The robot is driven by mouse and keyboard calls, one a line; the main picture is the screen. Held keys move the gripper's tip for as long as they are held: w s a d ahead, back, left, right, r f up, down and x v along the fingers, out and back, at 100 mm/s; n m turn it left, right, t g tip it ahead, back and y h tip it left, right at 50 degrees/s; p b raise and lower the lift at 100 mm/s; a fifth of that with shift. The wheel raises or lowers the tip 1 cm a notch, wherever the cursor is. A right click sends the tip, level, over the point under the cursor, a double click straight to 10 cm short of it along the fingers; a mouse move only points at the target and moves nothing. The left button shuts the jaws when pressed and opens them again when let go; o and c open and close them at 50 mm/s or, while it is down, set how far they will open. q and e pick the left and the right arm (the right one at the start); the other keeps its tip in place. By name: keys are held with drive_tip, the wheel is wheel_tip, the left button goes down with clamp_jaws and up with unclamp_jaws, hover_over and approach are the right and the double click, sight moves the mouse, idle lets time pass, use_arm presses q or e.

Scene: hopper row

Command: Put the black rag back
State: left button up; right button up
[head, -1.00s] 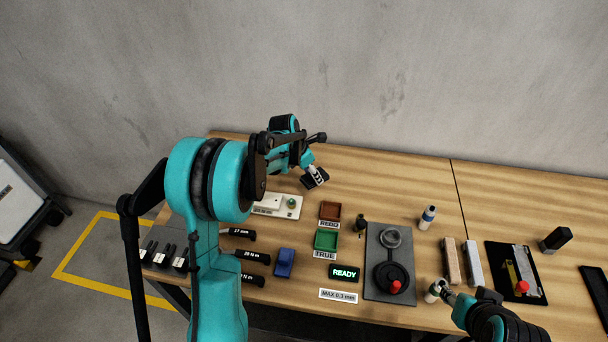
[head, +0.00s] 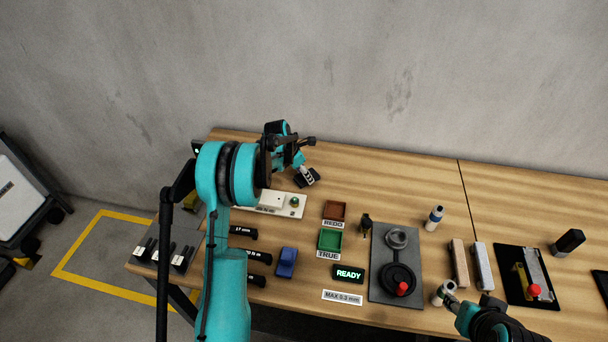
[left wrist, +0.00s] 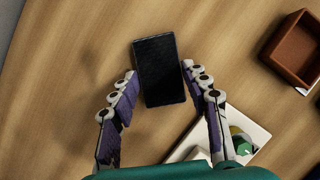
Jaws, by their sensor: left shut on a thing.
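A flat black rectangle, apparently the black rag (left wrist: 160,70), is between the fingertips of my left gripper (left wrist: 158,72) in the left wrist view. The fingers touch its two long sides. In the head view my left gripper (head: 304,174) is over the back left of the table, with the dark piece (head: 313,177) at its tips. Whether it touches the wood I cannot tell. My right gripper (head: 447,289) is at the front right, beside a small white cylinder (head: 437,298); its fingers are too small to read.
A blue block (head: 287,262) lies in front. The wood along the back is bare.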

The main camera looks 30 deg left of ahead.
use_arm(q)
drive_tip(key=shift+f, duration=0.15)
drive_tip(key=o, duration=1.2)
drive_tip(key=shift+o, duration=0.2)
